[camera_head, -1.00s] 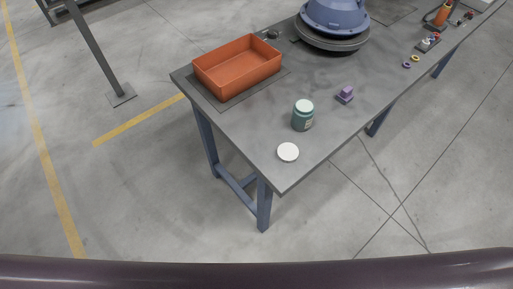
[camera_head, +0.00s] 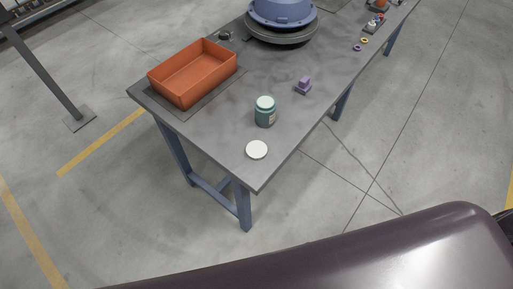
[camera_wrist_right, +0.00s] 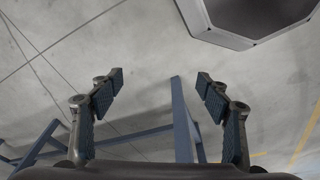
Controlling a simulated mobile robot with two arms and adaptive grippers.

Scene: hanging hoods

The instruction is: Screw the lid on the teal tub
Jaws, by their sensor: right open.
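The teal tub (camera_head: 265,113) stands upright on the grey table (camera_head: 205,125), near its close end. Its top looks pale; I cannot tell more of its mouth at this size. The round white lid (camera_head: 257,149) lies flat on the table, apart from the tub, near the close corner. My right gripper (camera_wrist_right: 160,85) shows in the right wrist view with its two fingers wide apart and nothing between them. Bare floor and blue table legs show beyond it. Neither gripper shows in the head view, so my left gripper is out of sight.
An orange bin (camera_head: 192,73) sits on a dark mat at the table's left edge. A purple block (camera_head: 304,85) stands right of the tub. A blue hood on a dark round base (camera_head: 282,25) is farther back. Small rings (camera_head: 360,45) lie near the right edge.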

